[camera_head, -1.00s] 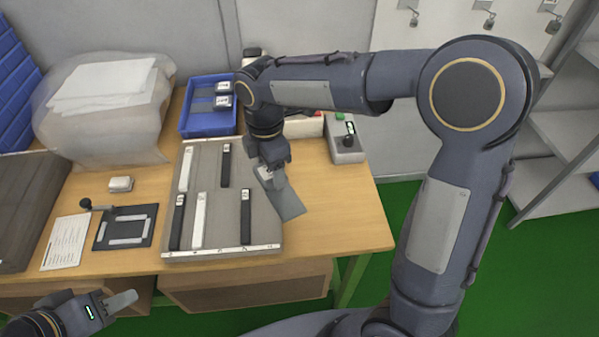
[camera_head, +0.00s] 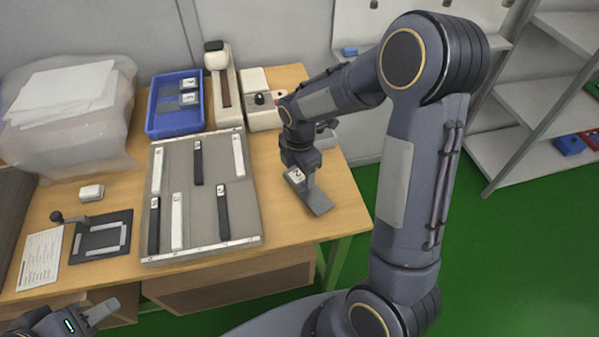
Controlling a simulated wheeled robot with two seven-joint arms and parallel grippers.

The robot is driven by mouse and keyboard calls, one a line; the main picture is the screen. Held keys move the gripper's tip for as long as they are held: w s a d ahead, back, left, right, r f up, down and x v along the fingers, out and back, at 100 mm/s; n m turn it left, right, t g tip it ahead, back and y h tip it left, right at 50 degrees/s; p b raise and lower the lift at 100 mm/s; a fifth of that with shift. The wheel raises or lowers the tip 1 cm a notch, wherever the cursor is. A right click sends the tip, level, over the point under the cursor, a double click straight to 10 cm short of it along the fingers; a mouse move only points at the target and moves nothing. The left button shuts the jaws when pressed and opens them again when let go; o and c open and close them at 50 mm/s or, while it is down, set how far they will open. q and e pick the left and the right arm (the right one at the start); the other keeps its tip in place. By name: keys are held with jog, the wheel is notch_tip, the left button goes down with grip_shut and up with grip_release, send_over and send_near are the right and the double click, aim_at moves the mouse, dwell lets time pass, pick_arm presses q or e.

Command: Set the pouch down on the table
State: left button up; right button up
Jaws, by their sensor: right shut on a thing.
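The pouch (camera_head: 318,202) is a flat grey piece with a white numbered label at its upper end. It is at the right part of the wooden table (camera_head: 342,212), right of the grey board. My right gripper (camera_head: 308,182) points down and is shut on the pouch near its labelled end. The pouch slants down to the right; I cannot tell whether it touches the table. My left gripper (camera_head: 102,311) is low at the left, in front of the table and away from the pouch. Its finger gap is not clear.
A grey board (camera_head: 208,227) with several black and white strips lies left of the pouch. A blue bin (camera_head: 170,126) and white devices (camera_head: 228,108) stand behind. A black frame (camera_head: 100,238) lies at the left. Bare table surrounds the pouch in front and right.

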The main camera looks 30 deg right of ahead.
jog(key=shift+f, duration=0.45)
jog(key=shift+f, duration=0.15)
jog(key=o, duration=1)
jog(key=shift+r, duration=0.3)
notch_tip(320, 180, up, 11)
jog(key=s+a+r+m+t+y, duration=0.1)
jog(key=s+m+t, duration=0.1)
jog(key=s+m, duration=0.4)
jog(key=s+a+r+m+t+y, duration=0.1)
jog(key=s+r+m, duration=0.1)
jog(key=s+m, duration=0.5)
jog(key=s+a+r+m+t+y, duration=0.1)
jog(key=s+r+m+t, duration=0.1)
jog(key=s+m, duration=0.5)
jog(key=shift+s+a+m+t+y+p, duration=0.2)
jog(key=shift+m+t+y+p, duration=0.15)
jog(key=shift+m, duration=0.45)
